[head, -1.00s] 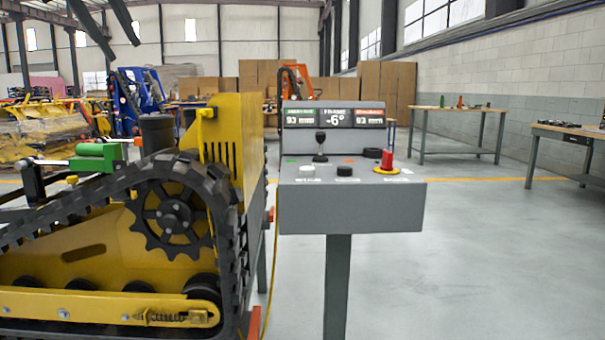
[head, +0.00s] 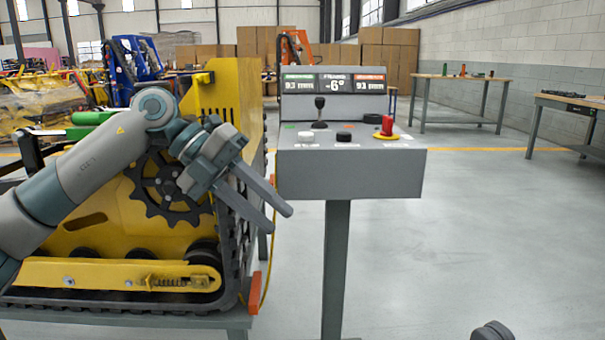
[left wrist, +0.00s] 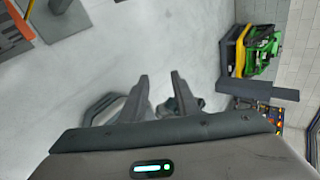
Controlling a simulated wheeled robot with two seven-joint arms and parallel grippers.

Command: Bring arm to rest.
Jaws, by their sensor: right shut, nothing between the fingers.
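My left arm comes in from the left in the head view, in front of the yellow tracked carrier (head: 225,120). My left gripper (head: 281,220) points down to the right, with its two fingers apart and nothing between them. It is left of the console's post and below the left end of the grey console (head: 350,178). In the left wrist view the fingers (left wrist: 160,92) are also apart, with pale floor beyond. A small dark part of my right gripper (head: 492,331) shows at the bottom edge of the head view; most of it is hidden.
The console carries a black lever (head: 319,112), a red knob (head: 387,126) on yellow and lit displays (head: 333,84). A yellow cable (head: 265,275) hangs beside the carrier. Workbenches (head: 462,78) stand at the back right. The floor right of the console is clear.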

